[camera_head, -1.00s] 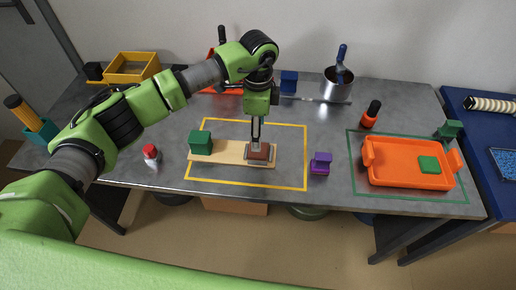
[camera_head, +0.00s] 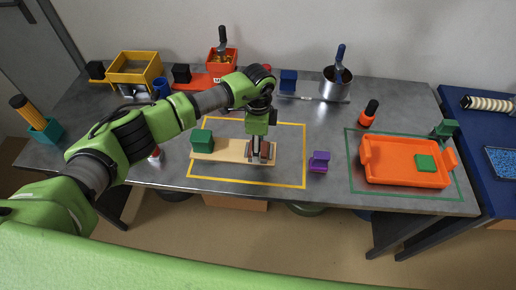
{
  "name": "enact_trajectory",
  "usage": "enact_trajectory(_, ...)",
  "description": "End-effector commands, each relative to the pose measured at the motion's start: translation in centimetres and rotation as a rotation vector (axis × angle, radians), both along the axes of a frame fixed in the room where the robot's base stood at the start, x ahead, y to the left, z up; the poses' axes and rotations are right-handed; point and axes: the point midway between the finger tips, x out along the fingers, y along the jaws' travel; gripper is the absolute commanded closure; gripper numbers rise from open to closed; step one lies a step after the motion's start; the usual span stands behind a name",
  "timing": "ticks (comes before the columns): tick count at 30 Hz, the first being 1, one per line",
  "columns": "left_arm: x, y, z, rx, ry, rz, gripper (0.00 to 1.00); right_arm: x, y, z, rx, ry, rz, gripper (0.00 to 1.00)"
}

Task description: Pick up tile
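A reddish-brown tile (camera_head: 265,152) is at the right end of the light wooden board (camera_head: 228,151), inside the yellow outline on the table. My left gripper (camera_head: 263,153) points down at this tile, with its fingers low and largely overlapping it. I cannot tell whether the fingers are closed on it or only beside it. A green tile (camera_head: 425,162) lies in the orange tray (camera_head: 388,177) at the right. My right gripper is not in view.
A green cube (camera_head: 202,140) stands on the board's left end. A purple block (camera_head: 319,161) stands just right of the yellow outline. A red-capped bottle (camera_head: 155,153) is partly behind my arm. A metal pot (camera_head: 336,85) and a black-and-orange bottle (camera_head: 369,113) stand further back.

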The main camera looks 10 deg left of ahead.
Motion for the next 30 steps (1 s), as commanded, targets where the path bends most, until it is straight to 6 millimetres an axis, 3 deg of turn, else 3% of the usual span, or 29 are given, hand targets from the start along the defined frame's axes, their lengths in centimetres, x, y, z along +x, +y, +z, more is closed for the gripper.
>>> enact_trajectory(1, 0.0, 0.0, -0.3, 0.001, -0.002, 0.001, 0.66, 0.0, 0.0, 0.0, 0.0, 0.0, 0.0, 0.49)
enact_trajectory(3, 0.0, 0.1, -0.3, 0.001, -0.001, 0.001, 0.81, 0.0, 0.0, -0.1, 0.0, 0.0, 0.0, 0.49)
enact_trajectory(17, -0.2, 0.2, -0.2, 0.005, 0.005, 0.002, 0.81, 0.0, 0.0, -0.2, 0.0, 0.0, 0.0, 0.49)
enact_trajectory(24, -0.1, 0.1, 2.9, 0.002, -0.001, -0.001, 0.81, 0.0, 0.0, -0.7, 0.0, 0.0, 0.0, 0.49)
enact_trajectory(30, -2.8, -0.3, 6.1, -0.001, -0.004, -0.003, 0.81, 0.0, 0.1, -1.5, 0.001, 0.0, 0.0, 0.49)
